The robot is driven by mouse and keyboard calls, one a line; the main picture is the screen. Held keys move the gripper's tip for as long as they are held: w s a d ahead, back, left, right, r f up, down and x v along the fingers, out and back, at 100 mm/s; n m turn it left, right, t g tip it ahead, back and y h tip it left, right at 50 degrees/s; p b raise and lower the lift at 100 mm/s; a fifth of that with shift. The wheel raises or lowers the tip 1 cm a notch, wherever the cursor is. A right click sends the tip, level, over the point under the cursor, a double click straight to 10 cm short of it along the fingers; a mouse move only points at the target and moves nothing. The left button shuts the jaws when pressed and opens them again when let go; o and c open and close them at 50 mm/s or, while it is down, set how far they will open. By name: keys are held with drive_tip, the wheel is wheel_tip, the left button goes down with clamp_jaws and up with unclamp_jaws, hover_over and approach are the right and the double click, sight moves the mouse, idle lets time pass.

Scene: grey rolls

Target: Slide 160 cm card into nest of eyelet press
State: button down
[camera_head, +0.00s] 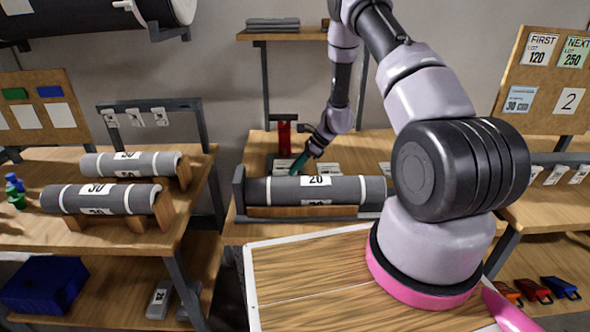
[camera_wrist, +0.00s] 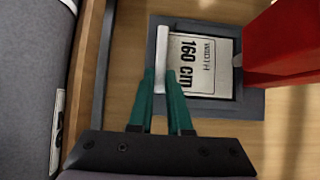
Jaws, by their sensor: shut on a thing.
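The white card (camera_wrist: 212,68) reads "WIDTH 160 cm" in the wrist view. It lies within the outline of the dark grey base (camera_wrist: 158,32) of the eyelet press. The press's red body (camera_wrist: 285,45) stands at the card's right side; it also shows as a red column in the head view (camera_head: 284,136). My gripper (camera_wrist: 161,78) has green fingers shut on the pale raised strip at the card's left edge. In the head view my gripper (camera_head: 299,165) is low beside the press. Whether the card rests fully flat in the nest, I cannot tell.
A grey roll marked 20 (camera_head: 340,189) lies in a cradle in front of the press; a roll also borders the wrist view's left (camera_wrist: 25,80). Two rolls marked 30 (camera_head: 128,198) lie on the left bench.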

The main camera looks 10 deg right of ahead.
drive_tip(key=shift+w, duration=0.15)
drive_tip(key=c, duration=0.8)
unclamp_jaws()
